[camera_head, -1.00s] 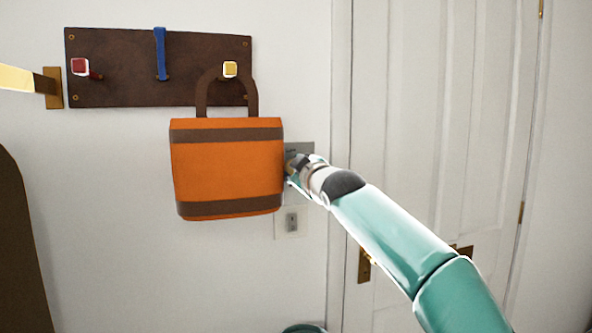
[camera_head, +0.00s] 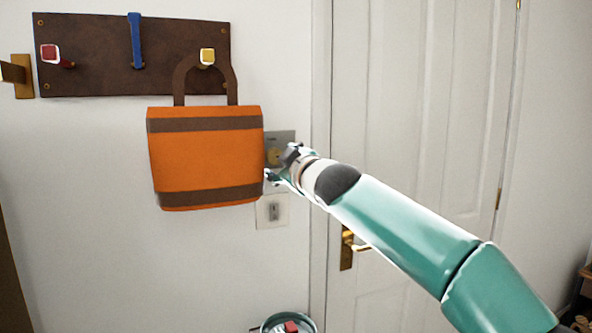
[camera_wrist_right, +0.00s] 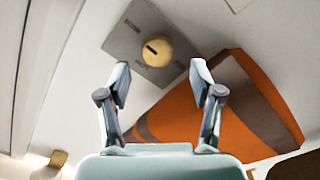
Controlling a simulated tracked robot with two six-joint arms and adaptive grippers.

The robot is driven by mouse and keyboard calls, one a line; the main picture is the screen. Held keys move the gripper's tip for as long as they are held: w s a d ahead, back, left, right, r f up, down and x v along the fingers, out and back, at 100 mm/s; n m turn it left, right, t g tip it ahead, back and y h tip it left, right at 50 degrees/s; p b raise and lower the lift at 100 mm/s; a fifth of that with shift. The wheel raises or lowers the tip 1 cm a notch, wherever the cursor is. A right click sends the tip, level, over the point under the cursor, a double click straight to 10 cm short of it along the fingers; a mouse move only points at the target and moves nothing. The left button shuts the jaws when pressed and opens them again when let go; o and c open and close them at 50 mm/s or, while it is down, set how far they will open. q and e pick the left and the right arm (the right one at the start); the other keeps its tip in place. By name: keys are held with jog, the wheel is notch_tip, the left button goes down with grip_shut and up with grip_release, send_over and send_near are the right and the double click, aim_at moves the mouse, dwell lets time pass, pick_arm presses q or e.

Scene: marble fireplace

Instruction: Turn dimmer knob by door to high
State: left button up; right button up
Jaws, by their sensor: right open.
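The dimmer knob (camera_wrist_right: 157,51) is a round yellow knob with a dark slot, on a grey wall plate (camera_wrist_right: 121,42) with small markings. In the head view the knob (camera_head: 274,156) shows beside the orange bag, partly hidden by my right gripper (camera_head: 281,164). In the right wrist view my right gripper (camera_wrist_right: 160,84) is open and empty, its fingertips short of the knob, which lies beyond the gap between them. The white door (camera_head: 415,120) stands right of the plate and is shut. My left gripper is not in view.
An orange bag (camera_head: 207,150) hangs from a yellow peg on a dark board (camera_head: 90,70), close left of the plate. A light switch (camera_head: 273,211) sits below. A brass door handle (camera_head: 348,246) and a bucket (camera_head: 289,322) are lower down.

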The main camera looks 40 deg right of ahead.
jog(key=v, duration=0.7)
jog(key=shift+s+f, duration=0.1)
